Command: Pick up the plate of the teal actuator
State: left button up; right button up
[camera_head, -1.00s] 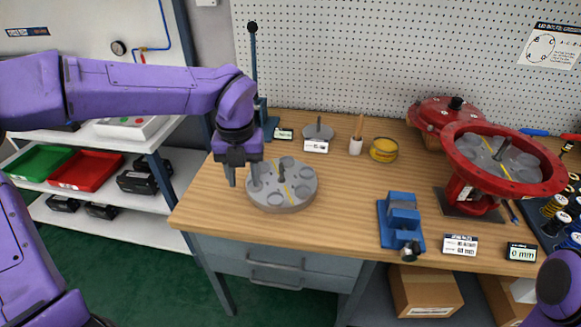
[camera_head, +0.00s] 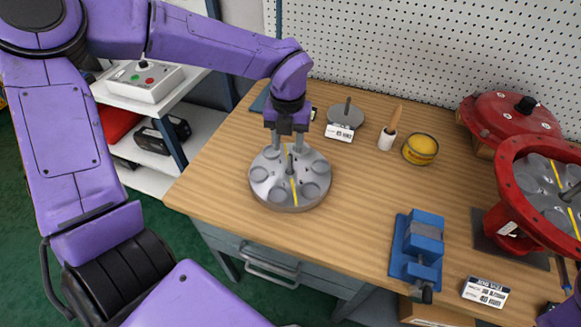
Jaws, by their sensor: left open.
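A round grey plate (camera_head: 268,193) with several shallow round recesses, a yellow stripe and a short upright stem (camera_head: 290,160) lies flat on the bench. My left gripper (camera_head: 288,148) is open above it, pointing down, with one finger to each side of the stem's upper part; I cannot tell whether it touches. A similar grey plate (camera_head: 542,185) with a yellow stripe sits in the red actuator housing (camera_head: 504,165) at the right. I see no teal actuator body. My right gripper is not in view; only a bit of purple arm shows at the lower right.
A blue vise (camera_head: 418,250) is at the front right. A red domed cover (camera_head: 510,113) stands at the back right. The middle bench is clear.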

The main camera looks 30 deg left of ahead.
aim_at(291, 154)
pick_arm(q)
jog(key=f, duration=0.5)
jog(key=shift+s+d+p, duration=0.1)
jog(key=shift+d+p, duration=0.2)
jog(key=shift+d, duration=0.05)
grip_shut()
dwell(0.9)
